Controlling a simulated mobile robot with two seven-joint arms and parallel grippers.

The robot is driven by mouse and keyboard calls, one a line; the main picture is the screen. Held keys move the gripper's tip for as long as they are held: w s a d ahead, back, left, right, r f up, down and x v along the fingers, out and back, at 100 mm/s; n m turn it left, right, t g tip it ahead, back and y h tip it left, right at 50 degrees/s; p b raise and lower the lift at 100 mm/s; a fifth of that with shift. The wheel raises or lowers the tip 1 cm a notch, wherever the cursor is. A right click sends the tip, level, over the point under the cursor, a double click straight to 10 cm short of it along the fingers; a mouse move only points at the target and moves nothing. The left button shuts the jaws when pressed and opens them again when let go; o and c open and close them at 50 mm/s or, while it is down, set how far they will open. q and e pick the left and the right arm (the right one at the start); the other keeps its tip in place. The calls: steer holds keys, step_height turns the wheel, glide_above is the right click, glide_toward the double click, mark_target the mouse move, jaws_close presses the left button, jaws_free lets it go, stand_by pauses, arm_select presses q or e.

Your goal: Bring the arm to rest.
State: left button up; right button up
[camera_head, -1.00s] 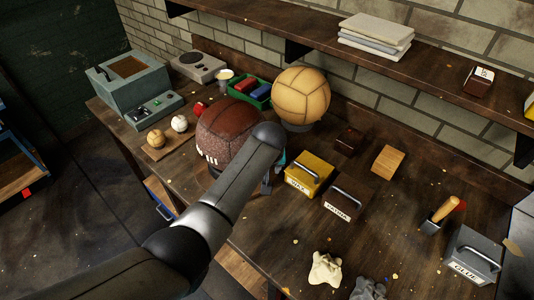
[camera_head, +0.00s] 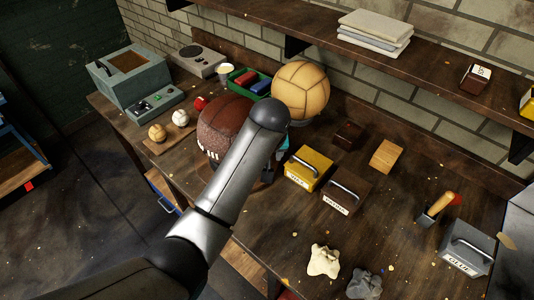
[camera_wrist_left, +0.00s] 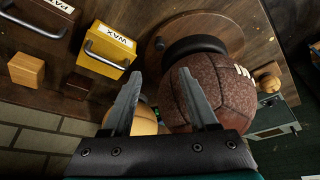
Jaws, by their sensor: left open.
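My left arm comes in from the lower left in the head view and reaches over the bench. Its gripper is mostly hidden behind my own wrist there. In the left wrist view my left gripper (camera_wrist_left: 162,105) is open, with both fingers apart and nothing gripped between them. A brown leather ball (camera_head: 222,124) with white lacing sits on a stand just left of my wrist. It also shows in the left wrist view (camera_wrist_left: 225,95), close beside and partly behind one finger. A tan ball (camera_head: 300,90) sits on a stand farther back. My right gripper is not in view.
A yellow wax box (camera_head: 308,167), a brown box (camera_head: 345,191) and a grey glue box (camera_head: 467,250) stand on the bench. A green tray (camera_head: 249,82) and a teal machine (camera_head: 135,75) stand at the back left. A wooden shelf (camera_head: 430,72) overhangs the back.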

arm_select(q)
steer(key=s+a+f+h, duration=0.1)
steer(key=s+a+f, duration=0.2)
steer(key=s+a, duration=0.3)
steer(key=s+a+f, duration=0.3)
steer(key=s, duration=0.5)
steer(key=s+a+r+m, duration=0.1)
steer(key=s+a+r, duration=0.1)
steer(key=s+a, duration=0.35)
steer(key=s+a+r+m, duration=0.1)
steer(key=s+a+r, duration=0.15)
steer(key=s, duration=0.55)
step_height(320, 180, down, 32)
steer(key=s+g+b, duration=0.2)
steer(key=b, duration=0.7)
steer(key=s+a+f+b, duration=0.1)
steer(key=s+f+b, duration=0.3)
steer(key=s+f, duration=0.3)
steer(key=s+a+f+g+b, duration=0.1)
steer(key=s+f+b, duration=0.3)
steer(key=s+f, duration=0.4)
step_height(320, 180, down, 7)
steer(key=shift+s+a+f+m+y, duration=0.15)
steer(key=shift+a+m+y, duration=0.25)
steer(key=shift+a, duration=0.2)
